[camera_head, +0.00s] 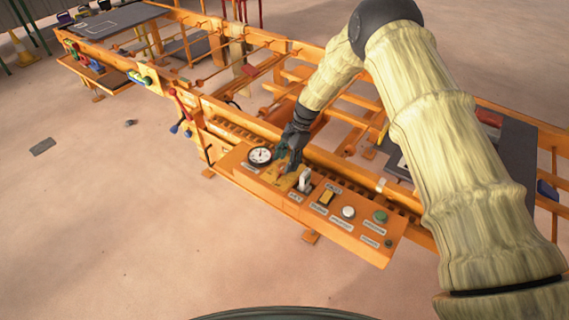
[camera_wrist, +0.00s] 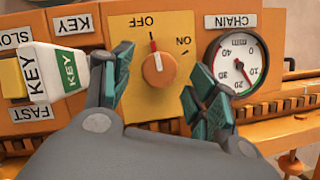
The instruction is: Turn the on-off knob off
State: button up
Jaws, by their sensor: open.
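The on-off knob (camera_wrist: 159,69) is a round orange knob on a yellow plate (camera_wrist: 135,22) marked OFF and ON. My gripper (camera_wrist: 163,74) is open, with one teal-padded finger on each side of the knob. Gaps show between the fingers and the knob in the wrist view, and nothing is held. In the head view my gripper (camera_head: 290,152) is over the panel's left part and largely hides the knob.
The white-and-green key (camera_wrist: 62,74) sticks out close to my left finger. The CHAIN gauge (camera_wrist: 236,62) is right of the knob. The orange panel (camera_head: 350,238) also carries a yellow switch (camera_head: 326,197), a white button (camera_head: 348,212) and a green button (camera_head: 380,216). Open floor lies in front.

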jog(key=v, duration=1)
jog(key=shift+r, duration=0.15)
jog(key=shift+w, duration=0.1)
jog(key=shift+r, duration=0.1)
